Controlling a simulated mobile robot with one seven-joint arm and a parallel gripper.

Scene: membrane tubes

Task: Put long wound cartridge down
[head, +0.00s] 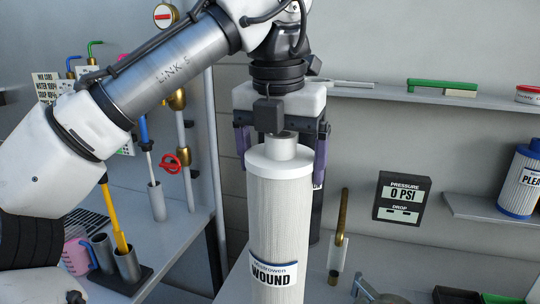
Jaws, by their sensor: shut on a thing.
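The long wound cartridge (280,215) is a tall white ribbed cylinder with a white cap and neck and a "WOUND" label. It is upright near the middle of the head view. My gripper (282,148) points down over its top, with purple fingers at the left and right of the cap. The gripper is shut on the cartridge. The cartridge's lower end runs out of the picture, so I cannot tell whether it touches a surface.
A dark cylinder (322,203) stands behind the cartridge at the right. A brass-and-clear tube (340,238) and a pressure gauge (402,199) are farther right. A pleated cartridge (522,181) stands on a right shelf. At left, a bench (187,225) holds brush holders and a pink jug (76,255).

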